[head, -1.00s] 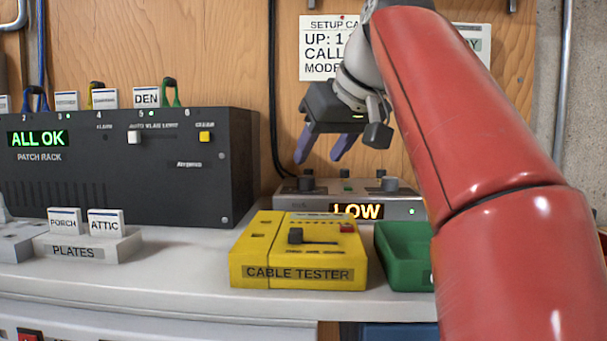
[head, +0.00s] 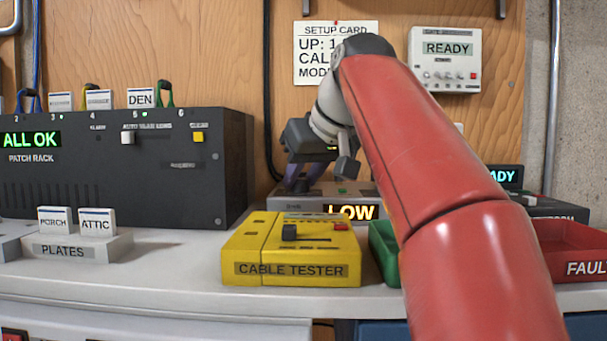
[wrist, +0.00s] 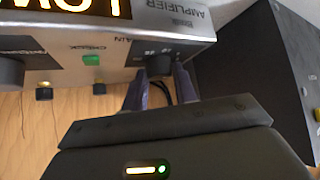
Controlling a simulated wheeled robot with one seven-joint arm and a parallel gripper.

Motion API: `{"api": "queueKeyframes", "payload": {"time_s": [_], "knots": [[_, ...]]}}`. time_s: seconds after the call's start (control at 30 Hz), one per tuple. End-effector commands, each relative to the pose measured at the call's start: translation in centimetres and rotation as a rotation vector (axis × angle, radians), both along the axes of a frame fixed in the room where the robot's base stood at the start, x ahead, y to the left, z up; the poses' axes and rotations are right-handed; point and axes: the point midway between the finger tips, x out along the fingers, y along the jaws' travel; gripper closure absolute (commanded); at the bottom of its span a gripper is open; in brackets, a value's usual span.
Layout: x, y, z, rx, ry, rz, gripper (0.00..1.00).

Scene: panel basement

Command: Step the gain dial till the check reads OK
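The grey amplifier (head: 292,203) stands behind the cable tester, with its lit display (head: 351,212) reading LOW. In the wrist view the amplifier (wrist: 199,38) appears upside down, with a dark dial (wrist: 159,65) beside the partly covered word GAIN and a green check button (wrist: 91,59). My gripper (head: 304,183) is lowered over the amplifier's left part. In the wrist view its purple fingers (wrist: 162,79) are apart, one on each side of the dial. I cannot tell whether they touch it. The dial is mostly hidden in the head view.
A yellow cable tester (head: 290,250) stands in front of the amplifier. The black patch rack (head: 110,175) is to its left, reading ALL OK. A green tray (head: 384,255) is partly behind my arm. A red tray (head: 575,250) is at right. A setup card (head: 315,50) hangs behind.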

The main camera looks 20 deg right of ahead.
Motion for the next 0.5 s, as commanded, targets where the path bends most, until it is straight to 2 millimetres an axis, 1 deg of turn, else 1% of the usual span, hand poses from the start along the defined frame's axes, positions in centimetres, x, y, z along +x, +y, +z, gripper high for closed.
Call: {"api": "queueKeyframes", "payload": {"time_s": [0.03, 0.07, 0.27, 0.5], "knots": [[-0.01, 0.00, 0.01, 0.000, 0.000, 0.000, 0.92], [-0.01, 0.00, 0.01, 0.000, 0.000, 0.000, 0.95], [0.00, -0.04, 0.08, 0.001, 0.000, 0.016, 0.95], [0.06, -0.22, 0.29, 0.002, 0.001, 0.121, 0.95]]}}
